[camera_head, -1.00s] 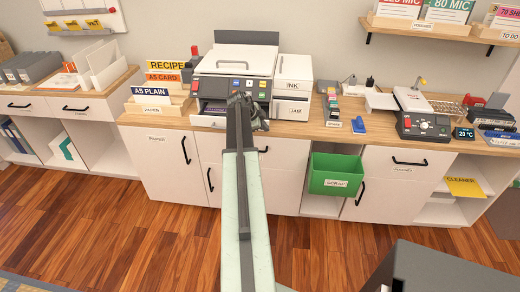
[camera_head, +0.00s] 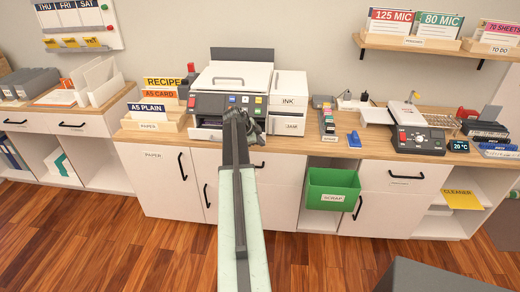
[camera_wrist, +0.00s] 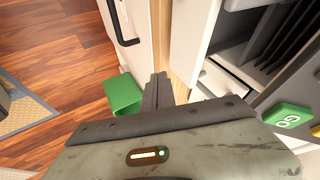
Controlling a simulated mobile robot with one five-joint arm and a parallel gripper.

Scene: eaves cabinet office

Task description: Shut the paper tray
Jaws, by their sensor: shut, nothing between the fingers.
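The printer (camera_head: 222,78) stands on the wooden counter with a dark button panel (camera_head: 215,103) on its front. The paper tray (camera_head: 206,134) is a white front low on the printer, left of my gripper and sticking out a little; my arm hides its right part. My gripper (camera_head: 240,117) is shut and empty in front of the printer. In the wrist view its fingers (camera_wrist: 158,88) point toward the counter edge, beside a white part (camera_wrist: 224,82) that seems to be the tray. I cannot tell whether they touch it. The green GO button (camera_wrist: 288,117) shows at right.
Paper sorters (camera_head: 156,112) stand left of the printer, and white INK and JAM units (camera_head: 289,100) stand right of it. A green scrap bin (camera_head: 333,188) hangs at the cabinet front below.

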